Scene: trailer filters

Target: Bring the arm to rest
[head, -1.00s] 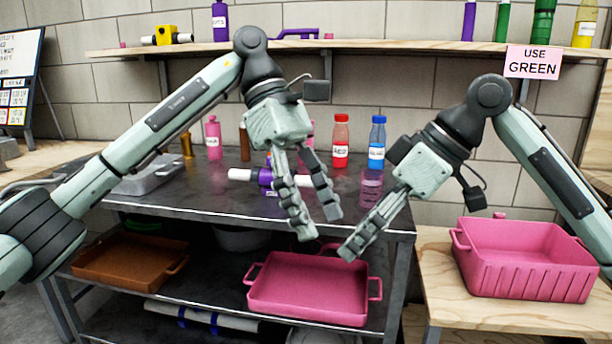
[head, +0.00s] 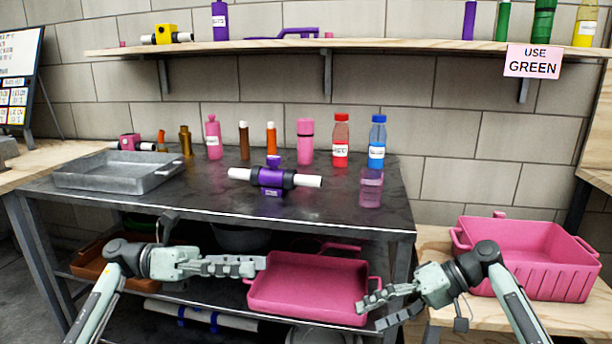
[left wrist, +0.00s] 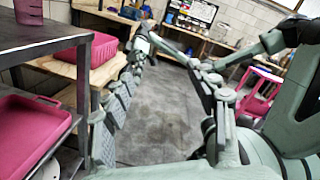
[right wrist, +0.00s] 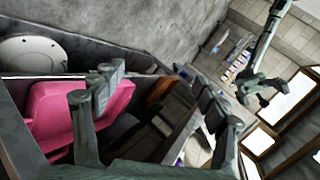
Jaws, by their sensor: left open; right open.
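My left gripper (head: 262,266) is low in the head view, in front of the metal table and left of the pink tray on the lower shelf. Its fingers point right, and the left wrist view shows them spread with nothing between them (left wrist: 165,80). My right gripper (head: 365,310) is low at the right, its fingers pointing left in front of the pink tray's right side. Its fingers are apart and empty in the right wrist view (right wrist: 155,85). Both arms are below the tabletop height in the picture, apart from each other.
The metal table (head: 230,205) holds a purple filter housing with white pipes (head: 271,178), a grey tray (head: 118,170) and several bottles. A pink tray (head: 306,285) is on its lower shelf. A pink bin (head: 530,265) stands on the wooden table at right. Space above the table is clear.

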